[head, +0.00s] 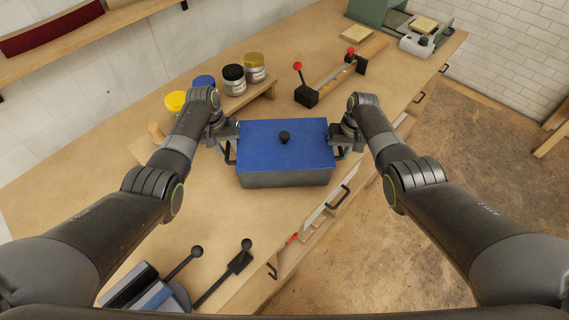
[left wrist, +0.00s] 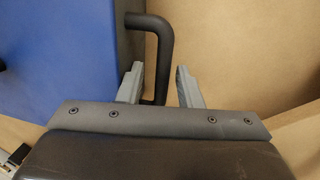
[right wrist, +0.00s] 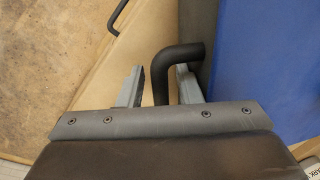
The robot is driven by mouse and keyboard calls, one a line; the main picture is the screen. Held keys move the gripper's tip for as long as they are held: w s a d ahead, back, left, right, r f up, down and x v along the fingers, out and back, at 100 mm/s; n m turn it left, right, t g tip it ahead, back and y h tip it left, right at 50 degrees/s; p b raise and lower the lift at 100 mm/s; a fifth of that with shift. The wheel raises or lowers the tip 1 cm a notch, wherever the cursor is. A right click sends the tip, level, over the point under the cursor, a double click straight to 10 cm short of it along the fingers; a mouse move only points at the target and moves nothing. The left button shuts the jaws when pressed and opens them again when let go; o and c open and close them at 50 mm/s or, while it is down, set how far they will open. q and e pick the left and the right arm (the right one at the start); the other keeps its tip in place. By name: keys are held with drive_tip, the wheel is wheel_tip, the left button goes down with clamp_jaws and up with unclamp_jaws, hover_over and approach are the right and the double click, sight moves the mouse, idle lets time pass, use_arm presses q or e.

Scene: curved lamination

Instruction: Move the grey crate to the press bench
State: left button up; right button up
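The grey crate (head: 285,178) has a blue top with a black knob and a black handle at each end. In the head view it is at the middle of the wooden bench, level, between my two grippers. My left gripper (head: 226,138) is at its left handle; in the left wrist view the handle (left wrist: 160,45) passes between the parted fingers, nearer one finger. My right gripper (head: 343,142) is at its right handle; in the right wrist view that handle (right wrist: 178,57) lies between parted fingers. The crate's underside is hidden.
Several jars (head: 234,80) stand on a wooden board left of and behind the crate. A black-ended fixture with red knobs (head: 330,80) and a green machine (head: 380,15) are further back. A lever tool (head: 160,290) is at front left.

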use_arm(q)
drive_tip(key=r, duration=0.2)
drive_tip(key=a+r, duration=0.1)
drive_tip(key=r, duration=0.2)
drive_tip(key=shift+r, duration=0.25)
use_arm(e)
wheel_tip(320, 180, up, 12)
drive_tip(key=d, duration=0.2)
drive_tip(key=shift+f, duration=0.15)
idle(0.5)
